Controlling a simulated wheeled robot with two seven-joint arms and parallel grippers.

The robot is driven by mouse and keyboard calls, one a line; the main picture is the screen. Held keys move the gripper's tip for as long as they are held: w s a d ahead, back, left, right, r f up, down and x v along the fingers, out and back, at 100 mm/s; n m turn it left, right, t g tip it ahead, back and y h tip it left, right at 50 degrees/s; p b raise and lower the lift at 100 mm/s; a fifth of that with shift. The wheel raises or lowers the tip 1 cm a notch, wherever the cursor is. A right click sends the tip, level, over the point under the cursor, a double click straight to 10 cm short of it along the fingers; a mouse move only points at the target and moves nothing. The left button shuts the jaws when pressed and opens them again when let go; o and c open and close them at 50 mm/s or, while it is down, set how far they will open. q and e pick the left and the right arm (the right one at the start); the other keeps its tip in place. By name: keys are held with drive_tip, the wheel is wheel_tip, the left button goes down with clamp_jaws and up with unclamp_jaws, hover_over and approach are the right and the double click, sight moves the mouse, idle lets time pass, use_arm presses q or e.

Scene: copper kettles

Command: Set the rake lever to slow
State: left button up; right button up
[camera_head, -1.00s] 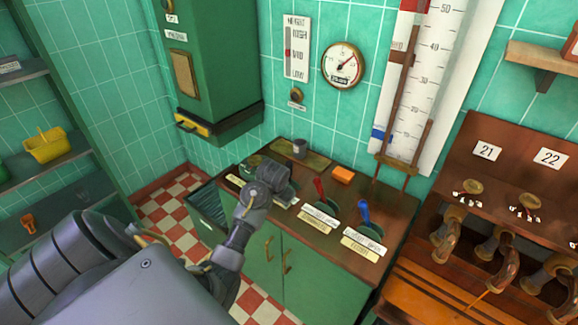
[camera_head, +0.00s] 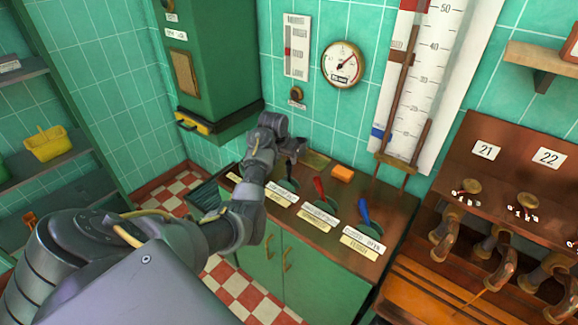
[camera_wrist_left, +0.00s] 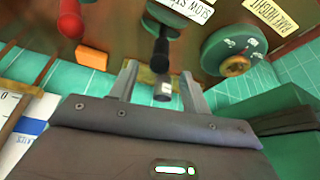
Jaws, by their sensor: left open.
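The rake lever, a black-handled lever (camera_wrist_left: 160,50) on a round dark green base, shows in the left wrist view beside a white label with the word SLOW (camera_wrist_left: 190,8). My left gripper (camera_wrist_left: 158,76) is open, and the black handle appears between its two fingertips, with a gap on each side. I cannot tell how deep it sits between them. In the head view my left gripper (camera_head: 298,147) is over the back left of the wooden counter, behind the lever base (camera_head: 287,186). The lever handle is mostly hidden there. My right gripper is not in view.
A red lever (camera_head: 319,188) and a blue lever (camera_head: 364,210) stand to the right on the counter (camera_head: 392,240). An orange block (camera_head: 342,173) lies behind them. A green dial with a brass knob (camera_wrist_left: 236,65) is beside the black lever. A green cabinet (camera_head: 215,75) hangs behind.

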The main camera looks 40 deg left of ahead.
sight(288, 163)
use_arm(q)
drive_tip(key=x, duration=0.7)
drive_tip(key=shift+w+a+f, duration=0.1)
drive_tip(key=shift+w+f, duration=0.05)
drive_tip(key=shift+f, duration=0.1)
drive_tip(key=shift+c, duration=0.5)
clamp_jaws()
